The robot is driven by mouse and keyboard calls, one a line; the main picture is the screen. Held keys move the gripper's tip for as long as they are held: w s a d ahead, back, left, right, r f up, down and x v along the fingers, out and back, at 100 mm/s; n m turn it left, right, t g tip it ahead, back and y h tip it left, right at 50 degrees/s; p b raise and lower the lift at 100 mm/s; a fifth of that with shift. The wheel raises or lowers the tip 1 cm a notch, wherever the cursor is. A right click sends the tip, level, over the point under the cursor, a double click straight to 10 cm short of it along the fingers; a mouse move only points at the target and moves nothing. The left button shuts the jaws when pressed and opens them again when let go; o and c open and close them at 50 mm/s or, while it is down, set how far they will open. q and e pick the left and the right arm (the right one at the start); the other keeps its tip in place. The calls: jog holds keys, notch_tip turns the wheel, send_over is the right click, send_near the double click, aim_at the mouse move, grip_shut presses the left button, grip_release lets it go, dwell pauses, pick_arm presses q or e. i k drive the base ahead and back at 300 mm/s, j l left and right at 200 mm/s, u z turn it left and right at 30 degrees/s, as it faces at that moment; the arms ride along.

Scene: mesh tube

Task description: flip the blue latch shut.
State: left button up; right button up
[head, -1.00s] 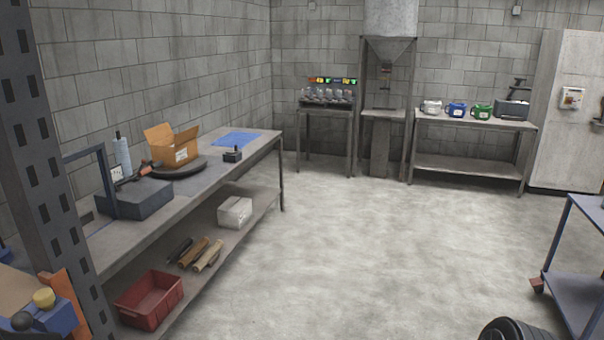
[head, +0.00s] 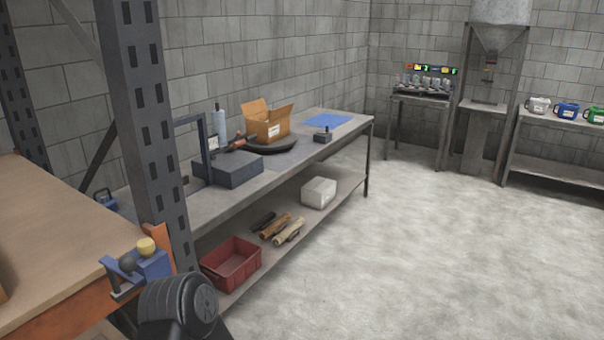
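A blue fitting (head: 153,264) with a yellow knob and a dark round knob sits by the orange upright at the near wooden-topped table's corner, in the lower left of the head view. It may be the blue latch; I cannot tell whether it is open or shut. A dark ribbed rounded part, probably of my own arm, shows just below it and hides what lies behind. Neither gripper's fingers show in the head view.
A wooden-topped table (head: 50,240) with an orange edge fills the lower left. A grey perforated post (head: 140,110) stands behind its corner. A long workbench (head: 345,133) runs along the wall, with a red crate (head: 232,265) on its lower shelf. The floor at right is clear.

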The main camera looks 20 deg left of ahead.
aim_at(125, 267)
jog(key=u, duration=1.65)
